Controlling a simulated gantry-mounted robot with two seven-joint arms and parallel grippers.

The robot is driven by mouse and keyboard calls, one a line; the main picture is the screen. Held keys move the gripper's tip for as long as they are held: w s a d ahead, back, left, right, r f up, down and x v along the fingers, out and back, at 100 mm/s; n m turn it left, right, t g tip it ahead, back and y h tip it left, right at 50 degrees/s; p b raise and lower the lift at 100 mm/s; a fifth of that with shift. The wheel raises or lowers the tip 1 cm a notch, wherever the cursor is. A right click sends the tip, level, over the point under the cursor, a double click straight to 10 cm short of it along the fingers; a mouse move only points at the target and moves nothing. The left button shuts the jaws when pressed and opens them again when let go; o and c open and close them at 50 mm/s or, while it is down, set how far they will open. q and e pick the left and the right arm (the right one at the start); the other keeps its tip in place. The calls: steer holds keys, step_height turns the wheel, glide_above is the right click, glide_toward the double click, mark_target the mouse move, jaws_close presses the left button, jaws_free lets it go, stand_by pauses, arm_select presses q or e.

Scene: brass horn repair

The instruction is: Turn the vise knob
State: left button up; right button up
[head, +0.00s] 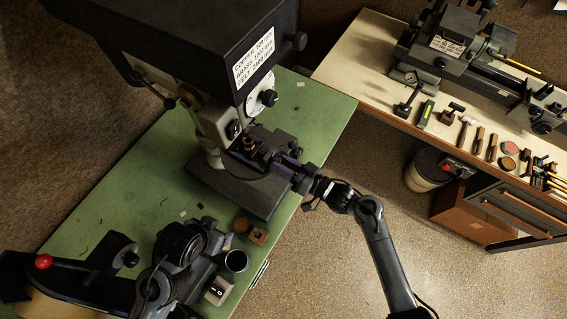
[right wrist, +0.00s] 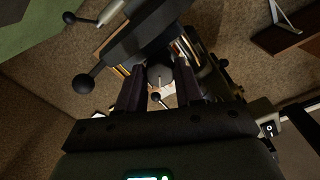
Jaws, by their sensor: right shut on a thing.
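The vise (head: 266,143) sits on the dark base of the drill press, on the green bench. My right gripper (head: 284,167) reaches in from the lower right, at the near right side of the vise. In the right wrist view its two dark fingers (right wrist: 158,82) are on either side of a rounded grey knob (right wrist: 160,74), shut on it. The vise body (right wrist: 150,28) is beyond the fingers in that view. In the head view the gripper mostly hides the knob.
The drill press head (head: 205,40) with its label overhangs the vise. A bench machine, a dark cup (head: 236,261) and a switch box (head: 217,291) stand on the near green bench. A second bench at right holds a lathe and hand tools. Open floor lies between the benches.

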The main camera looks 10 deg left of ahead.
arm_select(q)
steer(key=shift+a, duration=0.1)
arm_select(e)
steer(key=o, duration=1)
steer(key=shift+o, duration=0.2)
arm_select(q)
step_height(320, 180, down, 2)
steer(key=shift+f+b, duration=0.1)
steer(key=shift+b, duration=1)
arm_select(e)
steer(key=v, duration=1)
steer(key=shift+d, duration=0.35)
arm_select(q)
steer(key=shift+c, duration=0.3)
arm_select(e)
steer(key=shift+s, duration=0.1)
